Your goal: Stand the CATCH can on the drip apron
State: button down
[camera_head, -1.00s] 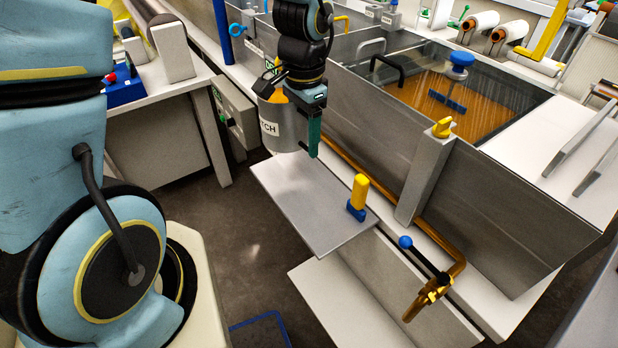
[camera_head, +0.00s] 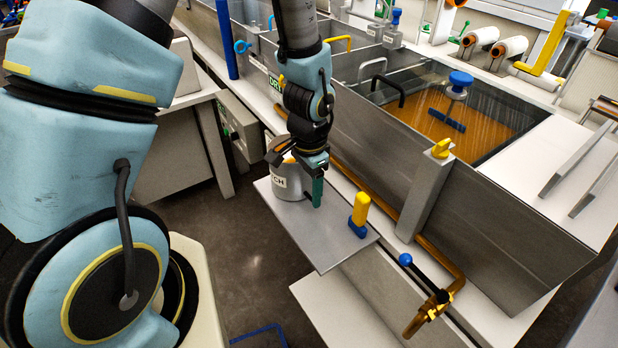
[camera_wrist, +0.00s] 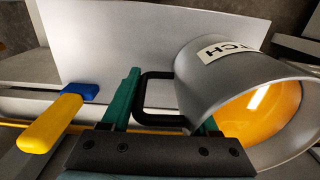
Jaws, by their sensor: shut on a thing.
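The CATCH can (camera_head: 285,182) is a grey metal can with a white label, partly hidden behind my gripper in the head view. The can also shows in the wrist view (camera_wrist: 190,85), with an orange inside and a black handle. My gripper (camera_head: 311,187) has green fingers, shut on the handle; it also shows in the wrist view (camera_wrist: 165,110). The drip apron (camera_head: 318,245) is a flat grey plate beside the bath. The can looks roughly upright over the apron's far end, at or very near its surface; I cannot tell whether they touch.
A yellow-topped blue fitting (camera_head: 360,212) stands at the apron's right edge. A brass pipe (camera_head: 450,265) with a blue-knobbed lever runs along the bath wall (camera_head: 370,150). The bath holds orange resin (camera_head: 440,115). The apron's near part is bare.

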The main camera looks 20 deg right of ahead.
jog(key=shift+f, duration=0.25)
jog(key=shift+c, duration=0.7)
grip_release()
jog(key=shift+r, duration=0.15)
notch_tip(320, 180, up, 12)
jog(key=shift+b, duration=0.9)
jog(key=w+a+r+n, duration=0.1)
jog(key=w+a+n, duration=0.1)
jog(key=a+n, duration=0.3)
jog(key=w+a+r+n+t, duration=0.1)
jog(key=a+n, duration=0.4)
jog(key=a, duration=0.7)
jog(key=w+a+r+n, duration=0.1)
jog(key=w+a+n, duration=0.2)
jog(key=a, duration=0.6)
jog(key=shift+w+a+r+n+t, duration=0.2)
jog(key=shift+w+r+n+t, duration=0.15)
jog(key=shift+n, duration=0.55)
